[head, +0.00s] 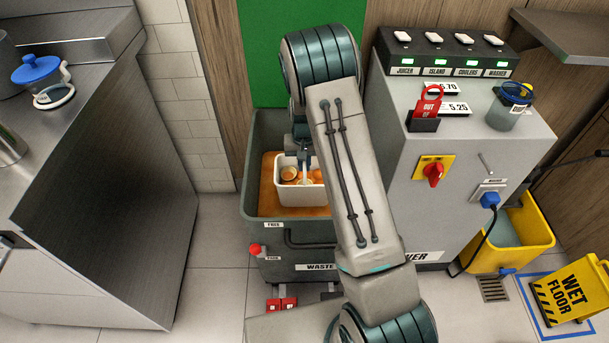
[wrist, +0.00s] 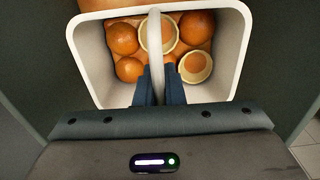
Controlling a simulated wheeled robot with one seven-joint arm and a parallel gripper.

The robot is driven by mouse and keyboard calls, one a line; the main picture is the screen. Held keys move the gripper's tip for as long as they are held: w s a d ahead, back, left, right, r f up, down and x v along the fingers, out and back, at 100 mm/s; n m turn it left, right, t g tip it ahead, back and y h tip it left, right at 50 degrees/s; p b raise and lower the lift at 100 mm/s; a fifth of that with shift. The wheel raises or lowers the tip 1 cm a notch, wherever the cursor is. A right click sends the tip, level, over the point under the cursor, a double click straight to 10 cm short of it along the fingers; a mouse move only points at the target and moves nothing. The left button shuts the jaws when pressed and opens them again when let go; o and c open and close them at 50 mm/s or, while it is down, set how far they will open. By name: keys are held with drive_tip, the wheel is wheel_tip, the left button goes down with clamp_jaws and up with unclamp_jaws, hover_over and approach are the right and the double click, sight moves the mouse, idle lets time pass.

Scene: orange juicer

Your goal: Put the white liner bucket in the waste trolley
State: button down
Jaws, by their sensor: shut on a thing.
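The white liner bucket (head: 300,196) is upright within the walls of the grey waste trolley (head: 278,268), over or on the orange-brown fill inside. I cannot tell whether its base touches the fill. The bucket (wrist: 84,62) holds several oranges and cut halves in the wrist view. My gripper (head: 304,168) is shut on the bucket's white handle, between the dark fingers (wrist: 160,88) in the wrist view. My arm hides the right part of the bucket and trolley.
A grey cabinet (head: 455,150) with switches, a red rotary knob and a blue plug stands right of the trolley. A steel counter (head: 90,190) stands left, a green panel (head: 262,60) behind. A yellow bucket (head: 525,235) and wet-floor sign (head: 570,292) are at right.

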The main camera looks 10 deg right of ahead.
drive_tip(key=shift+f, duration=1.85)
drive_tip(key=shift+f+b, duration=0.55)
drive_tip(key=shift+b, duration=0.1)
drive_tip(key=shift+f, duration=0.1)
drive_tip(key=c, duration=1.5)
unclamp_jaws()
